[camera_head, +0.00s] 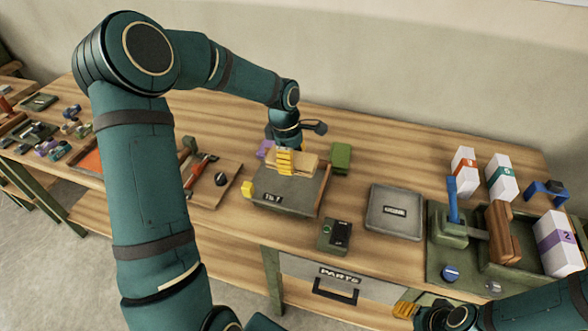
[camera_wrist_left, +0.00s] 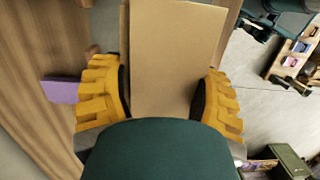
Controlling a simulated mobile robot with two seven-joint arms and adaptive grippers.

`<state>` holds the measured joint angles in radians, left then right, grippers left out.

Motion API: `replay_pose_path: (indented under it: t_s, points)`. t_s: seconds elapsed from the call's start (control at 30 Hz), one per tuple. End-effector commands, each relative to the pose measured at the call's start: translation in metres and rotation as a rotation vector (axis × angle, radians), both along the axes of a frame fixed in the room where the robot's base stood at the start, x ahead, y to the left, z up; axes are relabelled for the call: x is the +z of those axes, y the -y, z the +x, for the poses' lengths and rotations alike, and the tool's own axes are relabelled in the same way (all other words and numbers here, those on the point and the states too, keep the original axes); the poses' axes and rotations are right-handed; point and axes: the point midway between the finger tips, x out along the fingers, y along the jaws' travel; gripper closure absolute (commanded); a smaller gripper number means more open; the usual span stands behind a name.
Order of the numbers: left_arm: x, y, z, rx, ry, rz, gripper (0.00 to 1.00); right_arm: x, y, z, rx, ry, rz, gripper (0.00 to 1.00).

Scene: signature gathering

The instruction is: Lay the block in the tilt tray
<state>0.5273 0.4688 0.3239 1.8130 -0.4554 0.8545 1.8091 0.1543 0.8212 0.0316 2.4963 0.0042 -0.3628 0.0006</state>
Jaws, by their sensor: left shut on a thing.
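The tan block (camera_head: 304,165) is in my left gripper (camera_head: 285,162), above the back part of the grey tilt tray (camera_head: 290,202). In the left wrist view the block (camera_wrist_left: 175,55) fills the space between the yellow fingers of the left gripper (camera_wrist_left: 163,98), which is shut on it. I cannot tell whether the block touches the tray. The tray has a wooden strip along its right side and a dark label in front. My right gripper (camera_head: 406,309) is low at the right, partly hidden, with yellow fingers showing.
A grey tray (camera_head: 394,212) and a green box (camera_head: 334,236) are to the right. The bench's back strip is clear.

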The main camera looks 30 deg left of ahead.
Motion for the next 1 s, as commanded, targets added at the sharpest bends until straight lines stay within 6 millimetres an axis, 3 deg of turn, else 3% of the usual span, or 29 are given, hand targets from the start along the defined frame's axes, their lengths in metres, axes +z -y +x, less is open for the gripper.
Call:
replay_pose_path:
  t_s: [0.07, 0.4, 0.57, 0.8, 1.0]
  points:
    - [-0.002, -0.004, 0.000, 0.040, -0.002, -0.002, 0.76, 0.002, 0.000, 0.000, 0.000, 0.000, 0.000, 0.53]
    - [-0.056, -0.005, 0.001, 0.052, -0.002, -0.003, 0.76, 0.003, 0.000, 0.000, -0.001, 0.000, 0.000, 0.53]
    - [-0.066, -0.005, 0.001, 0.051, -0.002, -0.002, 0.76, 0.003, 0.000, 0.000, -0.001, 0.000, 0.000, 0.53]
    - [-0.096, -0.004, 0.000, 0.050, -0.003, -0.004, 0.76, 0.004, 0.000, 0.000, -0.001, 0.000, 0.000, 0.53]
    - [-0.099, -0.004, 0.001, 0.051, 0.001, -0.002, 0.76, 0.004, 0.000, 0.000, 0.000, 0.000, 0.000, 0.53]
